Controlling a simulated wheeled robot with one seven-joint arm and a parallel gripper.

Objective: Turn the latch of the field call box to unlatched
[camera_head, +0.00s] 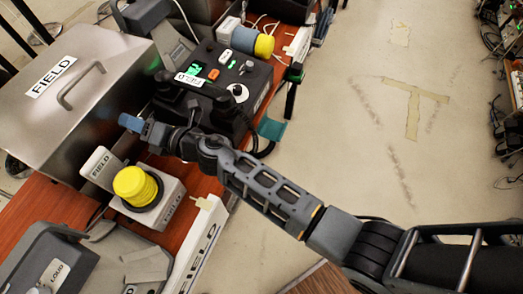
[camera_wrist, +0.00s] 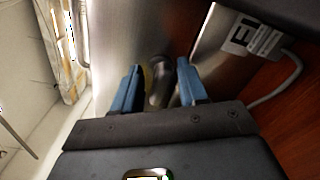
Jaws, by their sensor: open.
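The field call box (camera_head: 75,85) is a brushed metal box with a FIELD label and a handle on its lid, at the left in the head view. Its metal front face (camera_wrist: 115,30) fills the upper middle of the wrist view. A short grey metal latch (camera_wrist: 159,88) shows on that face, between my fingers. My gripper (camera_head: 130,123) is at the front face of the box. In the wrist view my gripper (camera_wrist: 159,82) is open, with one blue finger on each side of the latch; I cannot tell whether they touch it. The latch is hidden in the head view.
A yellow button on a white FIELD base (camera_head: 172,205) stands below my gripper. A black FIELD console (camera_head: 225,75) with a handset is close behind my wrist. Grey phones stand at the front left and back of the wooden desk (camera_head: 45,205). Open floor lies to the right.

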